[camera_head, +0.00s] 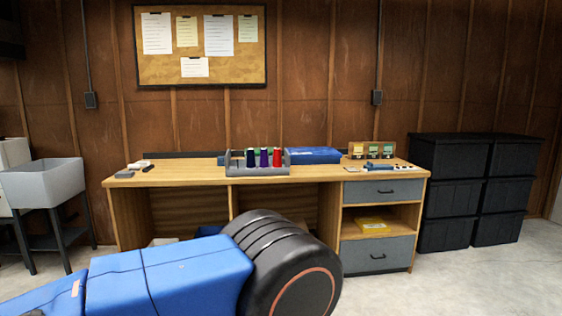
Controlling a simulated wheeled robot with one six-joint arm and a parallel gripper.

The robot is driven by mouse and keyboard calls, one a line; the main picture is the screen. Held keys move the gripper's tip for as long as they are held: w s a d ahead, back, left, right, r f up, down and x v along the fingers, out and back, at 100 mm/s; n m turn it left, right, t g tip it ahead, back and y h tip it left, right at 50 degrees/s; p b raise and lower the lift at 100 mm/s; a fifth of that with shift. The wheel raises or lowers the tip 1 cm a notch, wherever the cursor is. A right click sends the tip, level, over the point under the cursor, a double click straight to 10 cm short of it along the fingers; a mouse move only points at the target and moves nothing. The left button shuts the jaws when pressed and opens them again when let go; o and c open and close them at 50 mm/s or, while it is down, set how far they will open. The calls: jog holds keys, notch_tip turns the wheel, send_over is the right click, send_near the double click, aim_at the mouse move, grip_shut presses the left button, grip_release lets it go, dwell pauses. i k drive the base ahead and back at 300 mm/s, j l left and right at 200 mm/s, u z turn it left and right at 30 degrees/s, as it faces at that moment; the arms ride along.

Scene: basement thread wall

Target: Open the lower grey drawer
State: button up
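The lower grey drawer (377,256) is at the bottom of the right-hand section of the wooden workbench (195,175). It looks shut, its front flush with the wooden frame, and has a dark bar handle near its middle. An upper grey drawer (382,192) with a similar dark handle sits just under the bench top and also looks shut. My blue and black arm fills the lower left and middle of the view, its black joint close to the left of the lower drawer. My gripper is not visible.
A yellow packet (373,225) lies on the open shelf between the drawers. Thread spools in a grey rack (259,171) and a blue case (314,155) stand on the bench. Black stacked crates (452,191) stand right of it. Concrete floor (470,284) before the crates is clear.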

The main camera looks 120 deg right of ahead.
aim_at(362, 255)
jog(key=z, duration=4.05)
